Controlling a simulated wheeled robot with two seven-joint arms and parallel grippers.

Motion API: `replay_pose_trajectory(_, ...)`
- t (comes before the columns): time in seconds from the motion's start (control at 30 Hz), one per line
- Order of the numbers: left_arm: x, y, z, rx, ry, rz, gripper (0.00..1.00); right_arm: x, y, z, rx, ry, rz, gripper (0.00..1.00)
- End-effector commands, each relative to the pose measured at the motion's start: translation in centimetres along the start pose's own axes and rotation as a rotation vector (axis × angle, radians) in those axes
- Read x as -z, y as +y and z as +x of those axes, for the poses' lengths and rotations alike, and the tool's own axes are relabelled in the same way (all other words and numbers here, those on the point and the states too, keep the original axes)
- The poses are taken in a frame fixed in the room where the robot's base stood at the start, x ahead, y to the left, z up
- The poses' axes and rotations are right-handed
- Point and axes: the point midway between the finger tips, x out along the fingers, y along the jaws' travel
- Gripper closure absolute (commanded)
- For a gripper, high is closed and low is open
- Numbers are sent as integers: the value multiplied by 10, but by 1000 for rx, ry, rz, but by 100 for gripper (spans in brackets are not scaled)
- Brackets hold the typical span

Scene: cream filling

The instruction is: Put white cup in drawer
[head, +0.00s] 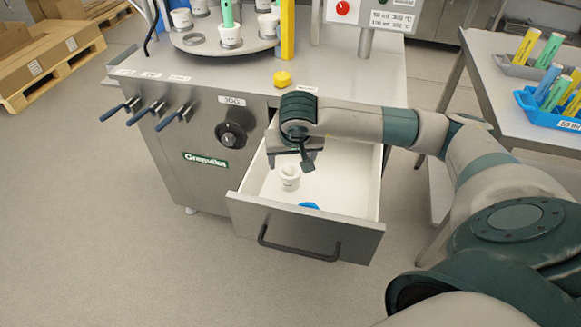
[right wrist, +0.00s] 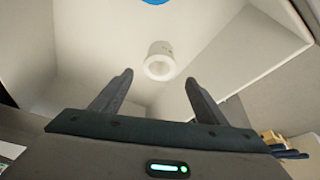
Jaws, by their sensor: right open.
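The drawer (head: 305,226) of the steel machine is pulled open. My right gripper (head: 306,165) is over the drawer, just above and beside the cup. In the right wrist view the right gripper (right wrist: 160,95) has its fingers spread with nothing between them. The white cup (right wrist: 159,62) shows beyond the fingertips, apart from them. My left gripper is not in view.
A blue round object (head: 309,205) lies in the drawer near the front. A yellow knob (head: 282,78) is on the machine top behind. A turntable (head: 226,39) with several white cups stands at the back. A side table (head: 485,75) with racks of coloured tubes is at the right.

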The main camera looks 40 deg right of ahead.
Motion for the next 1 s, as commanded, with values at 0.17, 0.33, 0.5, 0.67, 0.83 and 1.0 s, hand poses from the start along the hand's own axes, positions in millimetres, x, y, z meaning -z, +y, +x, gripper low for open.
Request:
replay_pose_trajectory(0.17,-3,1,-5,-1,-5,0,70,0,0,-23,0,2,0,32)
replay_pose_trajectory(0.33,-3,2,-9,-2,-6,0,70,0,1,-32,-1,1,1,32)
replay_pose_trajectory(0.5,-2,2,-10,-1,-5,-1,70,0,1,-33,-2,0,1,32)
replay_pose_trajectory(0.67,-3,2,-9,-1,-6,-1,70,0,0,-32,-1,0,1,32)
replay_pose_trajectory(0.83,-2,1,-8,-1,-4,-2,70,0,0,-32,-1,0,1,32)
replay_pose_trajectory(1.0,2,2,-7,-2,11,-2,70,2,0,-38,-1,0,1,32)
